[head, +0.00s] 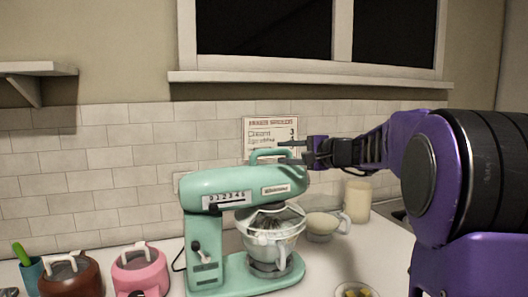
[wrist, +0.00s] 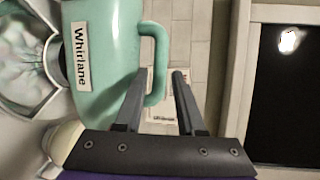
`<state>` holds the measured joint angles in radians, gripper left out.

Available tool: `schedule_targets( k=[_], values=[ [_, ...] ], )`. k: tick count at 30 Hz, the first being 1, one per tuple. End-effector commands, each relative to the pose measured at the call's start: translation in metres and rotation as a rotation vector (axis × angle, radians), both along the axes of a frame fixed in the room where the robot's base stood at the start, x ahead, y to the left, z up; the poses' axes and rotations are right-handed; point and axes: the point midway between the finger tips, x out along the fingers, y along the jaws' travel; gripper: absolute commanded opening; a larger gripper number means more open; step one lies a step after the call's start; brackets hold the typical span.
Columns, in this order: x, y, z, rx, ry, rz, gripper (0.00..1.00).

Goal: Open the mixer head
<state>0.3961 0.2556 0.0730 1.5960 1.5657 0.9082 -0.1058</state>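The mint-green stand mixer (head: 205,228) stands on the counter. Its head (head: 230,184) lies level over the clear glass bowl (head: 272,242), so it looks shut. A loop handle (head: 256,154) rises from the top of the head; in the wrist view the handle (wrist: 159,50) sticks out from the head (wrist: 108,45). My gripper (head: 287,152) is open at the right end of the handle. In the wrist view the handle bar appears between the two fingertips (wrist: 162,72), with a gap to the right finger. I cannot tell whether the left finger touches it.
A cream jug (head: 322,226) and a canister (head: 357,200) stand at the right. A sign (head: 270,131) hangs behind the handle. A window sill (head: 310,78) juts out above.

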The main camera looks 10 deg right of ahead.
Motion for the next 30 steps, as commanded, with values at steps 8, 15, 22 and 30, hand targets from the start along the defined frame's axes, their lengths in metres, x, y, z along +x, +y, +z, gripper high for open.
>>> schedule_targets(
  k=[8,15,22,30],
  values=[
    [0.047,0.033,-0.009,0.001,0.002,0.002,0.38],
    [0.068,0.047,-0.013,0.001,0.001,0.000,0.38],
    [0.071,0.050,-0.014,0.000,0.000,0.000,0.38],
    [0.071,0.049,-0.014,0.000,0.000,0.000,0.11]
  ],
)
